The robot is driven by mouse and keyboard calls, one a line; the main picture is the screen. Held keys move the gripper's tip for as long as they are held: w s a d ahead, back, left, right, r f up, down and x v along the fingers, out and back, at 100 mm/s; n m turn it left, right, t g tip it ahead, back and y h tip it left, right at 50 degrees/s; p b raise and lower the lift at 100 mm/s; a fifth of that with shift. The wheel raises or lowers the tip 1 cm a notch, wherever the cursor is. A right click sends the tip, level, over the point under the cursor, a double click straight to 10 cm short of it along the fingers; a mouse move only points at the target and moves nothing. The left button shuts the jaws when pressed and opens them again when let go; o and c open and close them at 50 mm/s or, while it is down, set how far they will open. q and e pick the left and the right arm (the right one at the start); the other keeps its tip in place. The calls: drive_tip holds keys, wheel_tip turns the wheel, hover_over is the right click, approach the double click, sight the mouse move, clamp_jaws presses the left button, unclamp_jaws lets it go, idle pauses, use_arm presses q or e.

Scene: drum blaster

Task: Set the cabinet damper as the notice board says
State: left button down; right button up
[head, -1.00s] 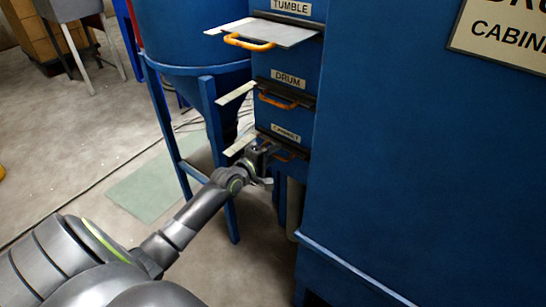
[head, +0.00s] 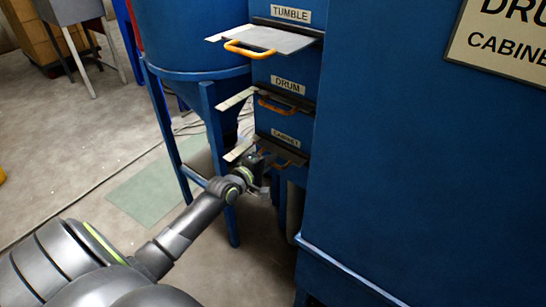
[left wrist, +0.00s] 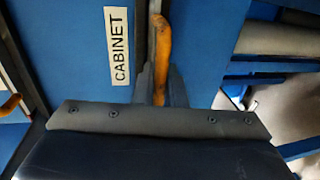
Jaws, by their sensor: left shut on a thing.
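The cabinet damper is the lowest of three slides; its pale ruler strip (head: 238,151) sticks out to the left beneath the CABINET label (head: 286,137). My left gripper (head: 264,164) is at its orange handle, which is partly hidden in the head view. In the left wrist view the two dark fingers (left wrist: 160,88) are shut around the orange handle (left wrist: 162,45), beside the CABINET label (left wrist: 119,46). The notice board (head: 510,45) at top right is cut off; only "DRU" and "CABINE" show, and no setting is readable. My right gripper is not in view.
Above are the DRUM damper's orange handle (head: 277,104) and the TUMBLE damper plate (head: 266,39), which sticks out over the front. A blue leg (head: 218,145) of the hopper stands close left of my gripper. The large blue cabinet (head: 420,160) fills the right.

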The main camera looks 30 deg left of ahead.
use_arm(q)
drive_tip(key=v, duration=0.2)
drive_tip(key=p+v, duration=0.1)
drive_tip(key=shift+s+f, duration=0.2)
drive_tip(key=shift+f, duration=0.15)
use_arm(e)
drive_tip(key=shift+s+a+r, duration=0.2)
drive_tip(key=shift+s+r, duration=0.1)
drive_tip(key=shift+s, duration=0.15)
use_arm(q)
drive_tip(key=c, duration=1.6)
unclamp_jaws()
drive_tip(key=shift+c, duration=0.2)
